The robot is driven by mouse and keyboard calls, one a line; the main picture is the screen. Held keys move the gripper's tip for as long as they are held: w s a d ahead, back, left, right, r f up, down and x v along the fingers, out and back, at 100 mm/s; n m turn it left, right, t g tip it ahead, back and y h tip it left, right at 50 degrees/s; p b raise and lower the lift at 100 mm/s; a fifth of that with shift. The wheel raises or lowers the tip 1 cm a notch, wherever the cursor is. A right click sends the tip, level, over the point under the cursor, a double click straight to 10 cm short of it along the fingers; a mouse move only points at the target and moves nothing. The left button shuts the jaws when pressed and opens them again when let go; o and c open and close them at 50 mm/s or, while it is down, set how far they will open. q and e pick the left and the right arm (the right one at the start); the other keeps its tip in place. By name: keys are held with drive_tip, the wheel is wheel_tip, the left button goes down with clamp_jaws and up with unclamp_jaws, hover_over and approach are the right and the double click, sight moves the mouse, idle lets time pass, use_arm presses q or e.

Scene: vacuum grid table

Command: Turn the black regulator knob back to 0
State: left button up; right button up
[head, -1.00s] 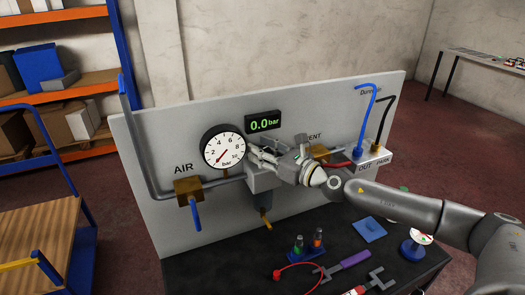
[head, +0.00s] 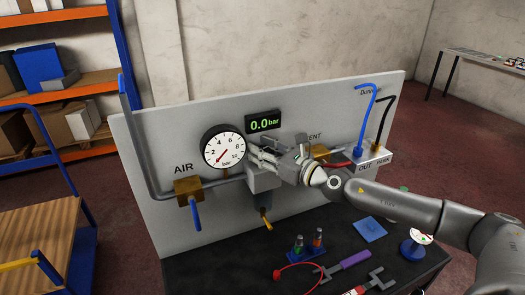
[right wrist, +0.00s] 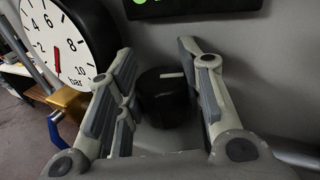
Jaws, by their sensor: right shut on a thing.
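The black regulator knob (right wrist: 165,97) sits between the fingers of my right gripper (right wrist: 160,78) in the right wrist view. A short white mark on its top lies nearly level in that picture. My right gripper (head: 256,152) is shut on the knob; in the head view its fingers and wrist hide the knob. The regulator body (head: 262,181) shows below the gripper. The round gauge (head: 223,150) has its red needle at the low end, near 0; it also shows in the right wrist view (right wrist: 62,45). The digital display (head: 264,123) reads 0.0 bar. My left gripper is not in view.
The grey panel (head: 150,215) carries a brass AIR valve (head: 188,190) with a blue handle on the left. An outlet block (head: 367,158) with blue and black hoses is on the right. Tools, including a purple-handled one (head: 347,262), lie on the dark table (head: 215,268) below.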

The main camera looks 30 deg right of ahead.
drive_tip(key=o, duration=0.8)
drive_tip(key=shift+v, duration=6)
drive_tip(key=shift+r, duration=0.1)
